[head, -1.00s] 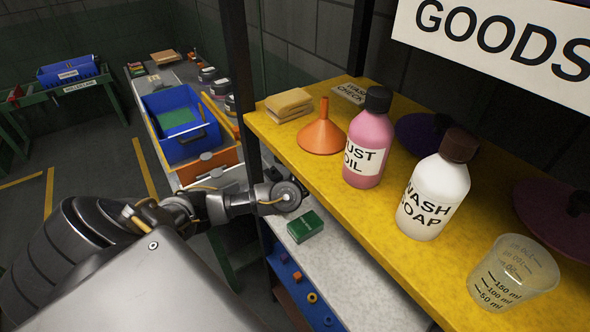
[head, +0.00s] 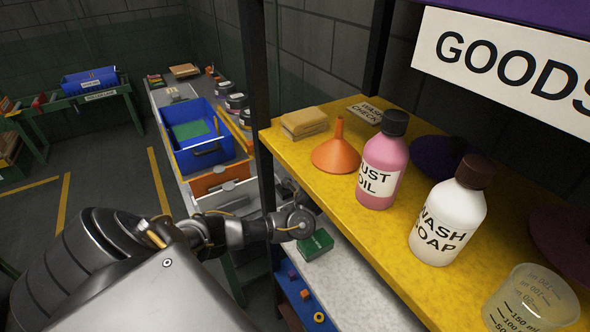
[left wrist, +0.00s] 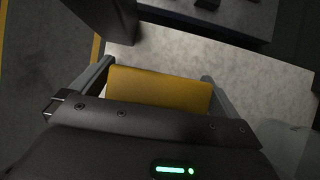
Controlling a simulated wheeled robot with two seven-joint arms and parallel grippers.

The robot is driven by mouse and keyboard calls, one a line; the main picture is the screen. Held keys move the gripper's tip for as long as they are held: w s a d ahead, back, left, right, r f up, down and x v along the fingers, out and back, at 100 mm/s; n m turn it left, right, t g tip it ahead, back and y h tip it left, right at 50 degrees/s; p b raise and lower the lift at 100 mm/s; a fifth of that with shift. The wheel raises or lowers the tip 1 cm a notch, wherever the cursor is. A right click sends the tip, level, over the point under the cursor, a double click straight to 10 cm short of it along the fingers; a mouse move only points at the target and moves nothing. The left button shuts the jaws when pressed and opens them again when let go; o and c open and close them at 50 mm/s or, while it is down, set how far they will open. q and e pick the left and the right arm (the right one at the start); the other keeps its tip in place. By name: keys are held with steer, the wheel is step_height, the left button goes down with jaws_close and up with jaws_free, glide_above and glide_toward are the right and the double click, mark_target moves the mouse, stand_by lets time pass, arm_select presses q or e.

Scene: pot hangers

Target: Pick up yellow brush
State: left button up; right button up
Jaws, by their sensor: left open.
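A flat yellow block, which I take to be the yellow brush (left wrist: 160,90), shows in the left wrist view. It lies between the two fingers of my left gripper (left wrist: 155,72), above a pale speckled surface. The fingers are open on either side of it; I cannot tell whether they touch it. Its lower part is hidden behind the gripper body, and no bristles show. In the head view my left arm reaches to the lower level beside the shelf post; the gripper and brush are hidden there. My right gripper is in neither view.
The yellow shelf (head: 330,195) overhangs on the right, holding an orange funnel (head: 337,150), pink bottle (head: 380,168), white bottle (head: 448,220) and measuring cup (head: 530,302). A dark post (head: 256,100) stands near my arm. A green block (head: 316,246) lies on the lower surface. A blue bin (head: 205,150) stands behind.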

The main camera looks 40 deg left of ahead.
arm_select(q)
steer(key=shift+c, duration=0.3)
steer(key=c, duration=0.7)
steer(key=shift+o, duration=0.2)
steer(key=shift+a+r, duration=0.1)
